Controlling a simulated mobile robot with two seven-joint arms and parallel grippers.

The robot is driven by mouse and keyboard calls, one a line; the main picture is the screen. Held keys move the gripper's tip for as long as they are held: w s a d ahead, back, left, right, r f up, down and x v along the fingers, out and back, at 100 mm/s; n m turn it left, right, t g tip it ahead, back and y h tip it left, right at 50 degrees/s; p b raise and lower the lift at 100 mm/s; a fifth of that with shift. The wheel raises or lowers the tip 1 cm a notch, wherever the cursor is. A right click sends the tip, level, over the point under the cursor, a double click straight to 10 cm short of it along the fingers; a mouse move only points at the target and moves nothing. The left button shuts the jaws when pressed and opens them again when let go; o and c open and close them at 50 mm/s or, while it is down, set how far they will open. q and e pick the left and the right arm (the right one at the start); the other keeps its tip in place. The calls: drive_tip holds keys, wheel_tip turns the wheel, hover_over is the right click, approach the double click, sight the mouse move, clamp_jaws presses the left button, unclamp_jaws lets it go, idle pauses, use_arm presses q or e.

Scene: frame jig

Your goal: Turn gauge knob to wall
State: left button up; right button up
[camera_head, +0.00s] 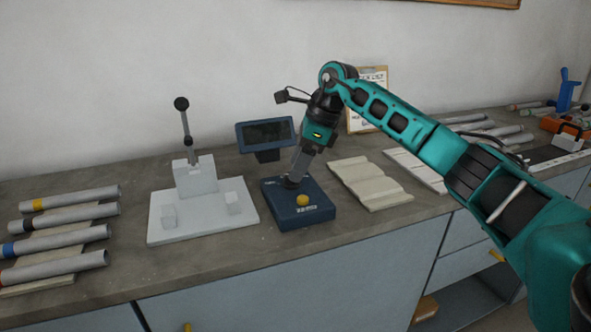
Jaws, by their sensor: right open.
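The gauge is a dark blue box (312,213) on the counter, with a yellow button (302,200) at its front. A dark display (266,133) on a stand is behind it. My right gripper (293,178) points down at the back left part of the box, over a dark round part there that looks like the knob. The gripper's fingers mostly hide this part, and I cannot tell whether they touch it. The right gripper is open. My left gripper is not in view.
A white jig (196,180) with an upright black-knobbed lever stands left of the gauge. Several grey tubes (66,241) lie on a rack at far left. A clipboard (368,95) leans on the wall behind.

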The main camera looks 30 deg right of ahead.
drive_tip(key=shift+x, duration=0.95)
drive_tip(key=c, duration=1)
